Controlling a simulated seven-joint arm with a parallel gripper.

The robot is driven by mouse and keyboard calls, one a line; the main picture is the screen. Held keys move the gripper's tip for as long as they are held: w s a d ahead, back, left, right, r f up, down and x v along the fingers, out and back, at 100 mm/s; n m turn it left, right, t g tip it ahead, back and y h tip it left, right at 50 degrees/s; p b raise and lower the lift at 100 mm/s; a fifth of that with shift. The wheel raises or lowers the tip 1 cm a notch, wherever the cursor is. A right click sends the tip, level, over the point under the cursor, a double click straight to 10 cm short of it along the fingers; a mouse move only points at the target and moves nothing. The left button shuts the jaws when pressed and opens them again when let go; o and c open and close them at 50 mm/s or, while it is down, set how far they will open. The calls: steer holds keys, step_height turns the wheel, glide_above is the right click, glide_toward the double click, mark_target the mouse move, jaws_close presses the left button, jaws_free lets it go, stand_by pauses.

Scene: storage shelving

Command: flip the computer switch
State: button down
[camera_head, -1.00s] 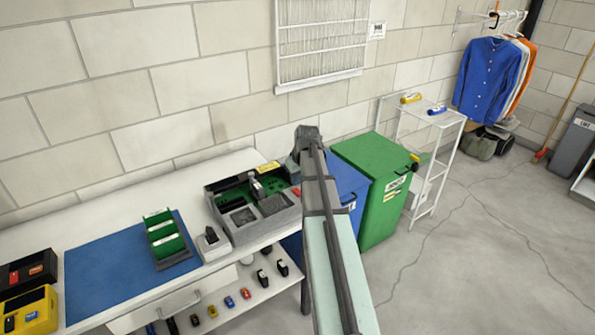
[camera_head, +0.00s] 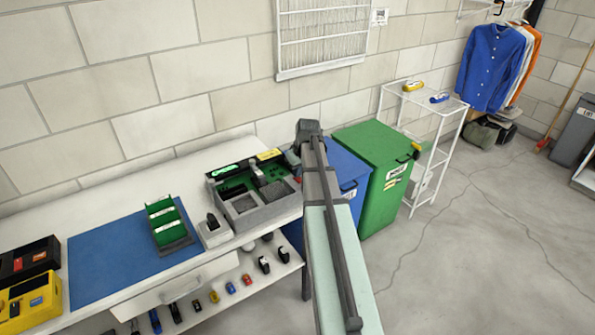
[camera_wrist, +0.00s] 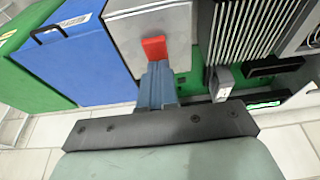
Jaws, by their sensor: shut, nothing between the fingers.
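The computer (camera_head: 240,212) is an open grey case with green boards on the right end of the white table in the head view. In the wrist view its grey side panel (camera_wrist: 150,20) carries a red switch (camera_wrist: 154,48). My gripper (camera_wrist: 158,70) is shut and empty, with its blue-grey fingertips right at the lower edge of the switch. I cannot tell whether they touch it. In the head view my arm hides the gripper and the switch.
Dark heat-sink fins (camera_wrist: 245,35) and a grey plug-like part (camera_wrist: 221,82) sit right of the fingers. Blue (camera_head: 347,180) and green (camera_head: 385,175) bins stand beside the table. A green rack (camera_head: 166,225) stands on a blue mat (camera_head: 115,255).

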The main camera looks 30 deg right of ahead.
steer(key=shift+s+f, duration=0.15)
steer(key=shift+s, duration=0.75)
steer(key=shift+r, duration=0.2)
steer(key=shift+r, duration=0.6)
steer(key=s+v, duration=0.1)
steer(key=v, duration=1.1)
steer(key=shift+r, duration=0.15)
